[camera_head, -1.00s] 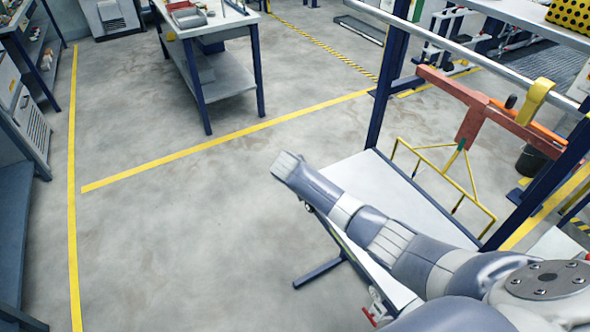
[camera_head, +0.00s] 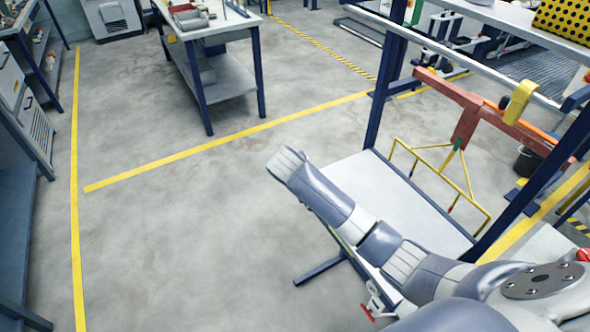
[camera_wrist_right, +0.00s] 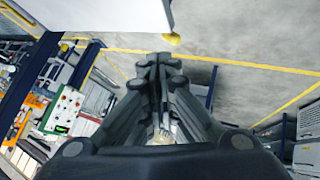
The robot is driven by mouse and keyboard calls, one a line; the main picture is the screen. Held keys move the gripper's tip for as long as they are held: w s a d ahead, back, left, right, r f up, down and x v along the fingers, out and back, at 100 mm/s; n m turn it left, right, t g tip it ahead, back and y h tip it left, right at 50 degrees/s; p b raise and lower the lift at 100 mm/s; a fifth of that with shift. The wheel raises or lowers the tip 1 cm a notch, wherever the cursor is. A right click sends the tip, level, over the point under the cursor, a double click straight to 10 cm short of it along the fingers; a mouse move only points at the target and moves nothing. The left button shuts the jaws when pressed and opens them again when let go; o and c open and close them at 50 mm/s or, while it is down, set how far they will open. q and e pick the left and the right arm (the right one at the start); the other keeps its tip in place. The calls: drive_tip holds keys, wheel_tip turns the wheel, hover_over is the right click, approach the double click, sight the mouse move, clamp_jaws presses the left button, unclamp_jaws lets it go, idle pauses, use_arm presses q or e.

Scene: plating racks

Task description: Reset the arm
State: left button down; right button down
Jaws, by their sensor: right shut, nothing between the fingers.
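My right arm (camera_head: 350,222) reaches in from the lower right in the head view, its links stretched toward the middle of the floor. Its gripper does not show there. In the right wrist view my right gripper (camera_wrist_right: 160,60) points up the picture with its dark fingers together and nothing between them. My left gripper is in neither view.
A rack with blue posts (camera_head: 386,90) and a pale lower board (camera_head: 385,195) stands close beside the arm. A red bar (camera_head: 480,115) and yellow wire frame (camera_head: 445,165) hang on it. A workbench (camera_head: 225,85) stands farther back. The floor at left is clear.

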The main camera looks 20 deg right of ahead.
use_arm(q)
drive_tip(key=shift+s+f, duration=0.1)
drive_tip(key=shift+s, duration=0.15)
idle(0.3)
